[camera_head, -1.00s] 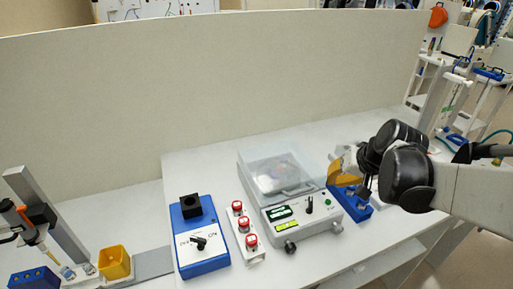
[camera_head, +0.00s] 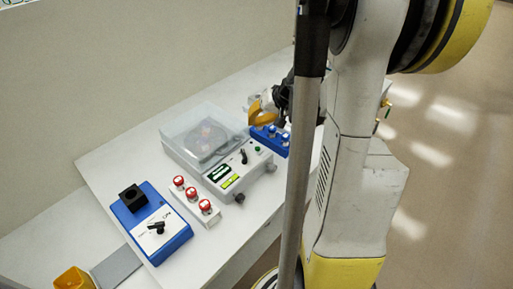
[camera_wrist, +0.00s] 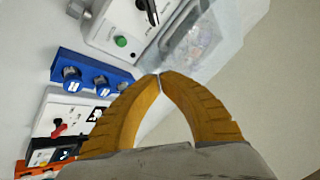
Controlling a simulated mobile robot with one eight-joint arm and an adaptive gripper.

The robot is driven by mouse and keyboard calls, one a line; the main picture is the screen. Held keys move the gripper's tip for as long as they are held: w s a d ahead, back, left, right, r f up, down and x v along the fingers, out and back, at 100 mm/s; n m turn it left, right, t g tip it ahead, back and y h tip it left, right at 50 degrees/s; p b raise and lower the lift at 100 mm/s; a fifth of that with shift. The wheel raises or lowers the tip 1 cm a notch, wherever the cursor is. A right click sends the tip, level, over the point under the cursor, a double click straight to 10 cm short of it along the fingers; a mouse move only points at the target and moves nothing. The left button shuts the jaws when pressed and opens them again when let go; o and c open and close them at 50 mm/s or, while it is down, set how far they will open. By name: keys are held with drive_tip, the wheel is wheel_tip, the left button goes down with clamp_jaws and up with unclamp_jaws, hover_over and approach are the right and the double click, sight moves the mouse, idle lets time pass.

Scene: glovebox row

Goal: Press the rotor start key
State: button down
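The centrifuge-like unit (camera_head: 222,172) has a clear lid (camera_head: 205,135) over a round rotor. Its front panel carries green displays, a black lever knob and a small round green key (camera_head: 257,149). No label on the key is readable. In the wrist view the green key (camera_wrist: 121,42) lies beyond my fingertips, up and to the left. My gripper (camera_wrist: 160,75) has its two yellow fingers meeting at the tips, with nothing seen between them. In the head view my gripper (camera_head: 258,110) is above the far right end of the unit, near a blue block, partly hidden by my arm.
The blue block (camera_head: 270,140) with silver-topped items stands right of the unit. A strip with red-capped knobs (camera_head: 192,199) and a blue box with a black dial (camera_head: 150,222) stand left. A pale wall runs behind. White panels (camera_wrist: 60,115) lie lower left in the wrist view.

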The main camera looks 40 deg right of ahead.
sight(255, 149)
drive_tip(key=shift+f+b, duration=3.3)
drive_tip(key=shift+f, duration=1.05)
drive_tip(key=shift+f, duration=0.1)
drive_tip(key=shift+f+b, duration=0.3)
drive_tip(key=shift+b, duration=0.1)
